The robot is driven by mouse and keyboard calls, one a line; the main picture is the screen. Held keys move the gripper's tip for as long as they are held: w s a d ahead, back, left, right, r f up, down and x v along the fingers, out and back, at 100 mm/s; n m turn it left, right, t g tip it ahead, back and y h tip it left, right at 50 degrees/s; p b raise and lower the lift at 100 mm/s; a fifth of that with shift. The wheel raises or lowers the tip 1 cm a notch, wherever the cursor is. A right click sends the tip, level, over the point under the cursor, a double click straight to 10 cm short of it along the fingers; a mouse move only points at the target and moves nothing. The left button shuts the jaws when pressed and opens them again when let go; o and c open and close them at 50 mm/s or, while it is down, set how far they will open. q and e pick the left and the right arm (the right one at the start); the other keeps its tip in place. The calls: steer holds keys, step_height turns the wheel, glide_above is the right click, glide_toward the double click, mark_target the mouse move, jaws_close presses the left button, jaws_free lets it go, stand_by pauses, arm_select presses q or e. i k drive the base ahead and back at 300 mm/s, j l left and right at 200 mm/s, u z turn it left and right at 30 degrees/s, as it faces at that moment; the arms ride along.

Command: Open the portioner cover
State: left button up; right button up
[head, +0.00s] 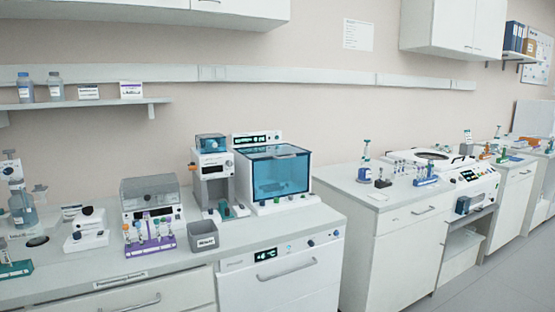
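Several benchtop machines stand on the left bench, and no readable label tells which one is the portioner. The largest is a white machine (245,205) with a see-through teal cover (280,174) that looks closed. To its left is a narrower white device (213,180) with a small dark teal top (211,143). Further left is a white device with a smoky grey see-through cover (150,187), which also looks down. Neither of my grippers is in view.
A purple rack (150,246) of tubes and a grey bin (203,236) stand at the front of the left bench. A floor gap separates it from the right bench, which holds a centrifuge-like machine (470,178) and a blue rack (426,181). A shelf (90,105) hangs above.

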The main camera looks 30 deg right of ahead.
mark_target(283, 151)
steer(key=i+l, duration=0.15)
steer(key=l, duration=0.2)
steer(key=i+l, duration=0.2)
steer(key=l, duration=0.2)
steer(key=i+l, duration=0.15)
steer(key=l, duration=0.2)
